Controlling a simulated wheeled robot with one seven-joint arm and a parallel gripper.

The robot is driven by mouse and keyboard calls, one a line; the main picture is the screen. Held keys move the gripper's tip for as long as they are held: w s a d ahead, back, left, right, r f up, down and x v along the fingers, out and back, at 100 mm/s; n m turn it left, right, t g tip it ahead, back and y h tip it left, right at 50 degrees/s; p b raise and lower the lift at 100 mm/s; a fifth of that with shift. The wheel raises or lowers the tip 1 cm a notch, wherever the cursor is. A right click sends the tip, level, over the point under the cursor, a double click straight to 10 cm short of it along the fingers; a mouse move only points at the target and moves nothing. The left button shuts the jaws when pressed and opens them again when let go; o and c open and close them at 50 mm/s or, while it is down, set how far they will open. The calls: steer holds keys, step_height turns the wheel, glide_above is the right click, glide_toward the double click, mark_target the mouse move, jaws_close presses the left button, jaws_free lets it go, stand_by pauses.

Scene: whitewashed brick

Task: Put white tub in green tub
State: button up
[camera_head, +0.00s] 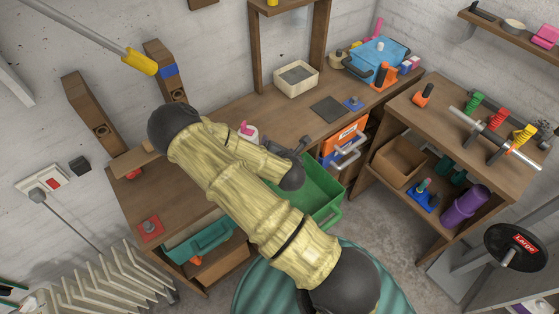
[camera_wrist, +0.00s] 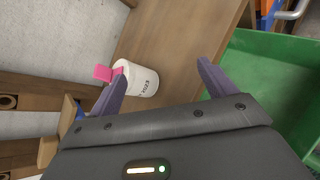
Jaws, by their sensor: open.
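The white tub (camera_wrist: 143,82) stands on the wooden bench, with dark lettering on its side and a pink piece (camera_wrist: 104,73) at its left. In the head view the white tub (camera_head: 250,138) is mostly hidden behind my arm. My gripper (camera_wrist: 161,73) is open and empty. Its left finger overlaps the tub's left edge in the wrist view; I cannot tell whether they touch. In the head view my gripper (camera_head: 302,146) is partly hidden by my wrist. The green tub (camera_head: 325,190) is open, at the bench's front edge, right of my gripper; it also shows in the wrist view (camera_wrist: 270,80).
A pale box (camera_head: 296,82), a dark flat plate (camera_head: 327,110) and a blue crate (camera_head: 372,62) are further back on the bench. An orange drawer (camera_head: 345,135) is beside the green tub. Wooden uprights (camera_head: 92,105) stand at the left.

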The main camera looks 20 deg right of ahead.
steer(key=s+a+r+m+g+y, duration=0.1)
steer(key=s+a+r+m+g, duration=0.2)
steer(key=s+r+m, duration=0.6)
steer(key=s+a+r+m+g+y, duration=0.1)
steer(key=s+a+r+m+g, duration=0.2)
steer(key=m, duration=1.4)
steer(key=s+r+g, duration=0.3)
steer(key=s+r, duration=0.2)
steer(key=s, duration=0.1)
steer(key=shift+r+m, duration=0.35)
steer(key=shift+m, duration=0.05)
